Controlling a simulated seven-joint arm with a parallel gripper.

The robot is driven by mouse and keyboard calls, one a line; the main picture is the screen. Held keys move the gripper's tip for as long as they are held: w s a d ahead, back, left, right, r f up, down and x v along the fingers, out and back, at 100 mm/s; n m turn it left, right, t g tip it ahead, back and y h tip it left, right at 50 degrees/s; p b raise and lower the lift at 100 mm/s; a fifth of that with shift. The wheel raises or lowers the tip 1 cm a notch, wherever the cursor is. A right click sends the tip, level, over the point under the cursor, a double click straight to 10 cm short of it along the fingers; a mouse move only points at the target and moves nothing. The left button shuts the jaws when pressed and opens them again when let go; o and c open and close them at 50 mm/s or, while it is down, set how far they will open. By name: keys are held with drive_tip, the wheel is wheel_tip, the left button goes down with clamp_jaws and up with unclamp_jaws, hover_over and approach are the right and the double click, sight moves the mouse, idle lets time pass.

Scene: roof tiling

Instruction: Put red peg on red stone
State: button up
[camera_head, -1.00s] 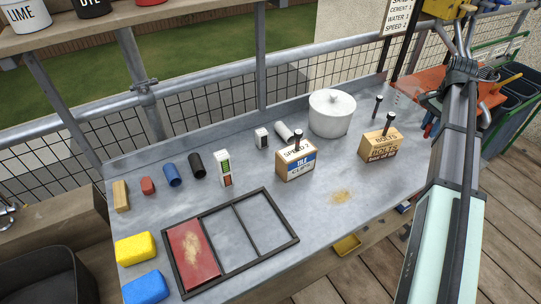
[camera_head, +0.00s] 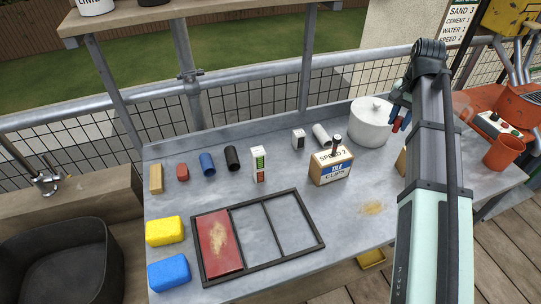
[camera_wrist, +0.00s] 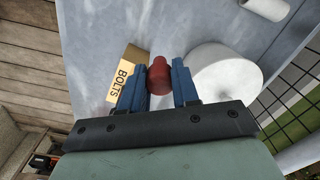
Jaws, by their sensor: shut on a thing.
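My gripper (camera_head: 398,122) hangs in the air beside the white pot at the right of the bench in the head view. In the wrist view its blue fingers (camera_wrist: 160,86) are shut on the red peg (camera_wrist: 160,74), a dark red rounded piece; only its red end shows in the head view (camera_head: 395,126). A small red block (camera_head: 183,172), which looks like the red stone, lies at the bench's left, between a tan block (camera_head: 156,178) and a blue cylinder (camera_head: 207,164). Its top looks bare.
The white pot (camera_head: 369,125) and bolts box (camera_wrist: 126,70) flank my gripper in the wrist view. A dark frame (camera_head: 283,258) holds a red tile.

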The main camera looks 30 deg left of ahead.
drive_tip(key=s+a, duration=0.2)
drive_tip(key=a, duration=1.5)
hover_over(181, 169)
drive_tip(key=shift+s+d+f, duration=0.1)
drive_tip(key=shift+f, duration=6.85)
drive_tip(key=shift+f, duration=0.1)
drive_tip(key=o, duration=1)
